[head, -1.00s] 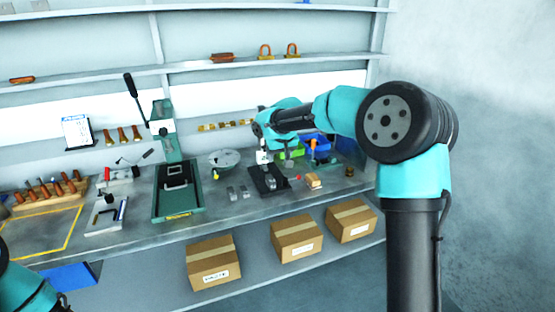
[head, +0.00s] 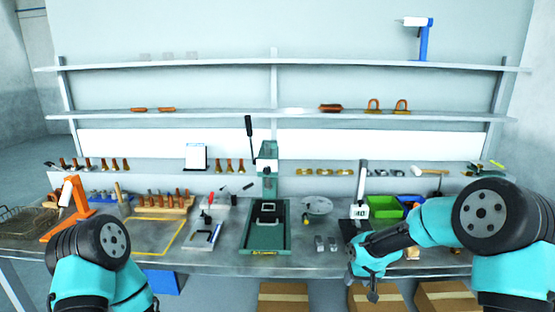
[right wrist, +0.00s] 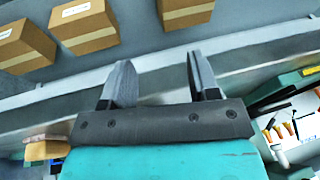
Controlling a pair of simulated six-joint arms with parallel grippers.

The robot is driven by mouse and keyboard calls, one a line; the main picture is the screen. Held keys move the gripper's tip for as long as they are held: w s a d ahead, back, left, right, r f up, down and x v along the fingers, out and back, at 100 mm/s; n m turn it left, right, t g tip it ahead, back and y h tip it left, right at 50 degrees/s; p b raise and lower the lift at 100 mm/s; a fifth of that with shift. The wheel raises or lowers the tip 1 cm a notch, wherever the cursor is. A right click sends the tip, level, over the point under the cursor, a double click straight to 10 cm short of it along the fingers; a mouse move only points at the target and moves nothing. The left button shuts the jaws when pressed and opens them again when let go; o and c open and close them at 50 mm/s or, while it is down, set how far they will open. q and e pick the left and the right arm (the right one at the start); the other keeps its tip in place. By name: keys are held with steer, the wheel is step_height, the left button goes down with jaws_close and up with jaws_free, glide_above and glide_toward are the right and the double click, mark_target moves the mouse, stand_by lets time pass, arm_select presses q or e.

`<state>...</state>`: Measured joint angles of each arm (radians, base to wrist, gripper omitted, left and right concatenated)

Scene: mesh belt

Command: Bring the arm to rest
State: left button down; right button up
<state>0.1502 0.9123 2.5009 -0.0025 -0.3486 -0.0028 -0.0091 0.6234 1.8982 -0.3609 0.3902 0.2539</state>
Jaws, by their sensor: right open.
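My right arm (head: 440,222) reaches in from the right in the head view. Its gripper (head: 373,290) points down in front of the bench's front edge. In the right wrist view the right gripper (right wrist: 160,82) has its two dark fingers spread apart with nothing between them. The bench edge and lower shelf lie beyond the fingers. My left arm (head: 90,262) is at the lower left of the head view, folded near the bench front. Its gripper is out of view.
The workbench (head: 225,262) carries a green press (head: 267,170), a dark-based stand (head: 361,195), green bins (head: 384,206), an orange stand (head: 70,208) and a wire basket (head: 25,222). Cardboard boxes (head: 283,298) sit below the bench. Shelves (head: 220,114) line the wall behind.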

steer(key=s+a+f+m+g, duration=0.1)
steer(key=s+a+f, duration=0.1)
steer(key=s+f, duration=0.8)
steer(key=s+a+f+m+g+y, duration=0.1)
steer(key=s+f, duration=1)
steer(key=s, duration=0.7)
steer(key=shift+s+a+f, duration=0.15)
steer(key=shift+s+a, duration=0.2)
steer(key=shift+a, duration=0.05)
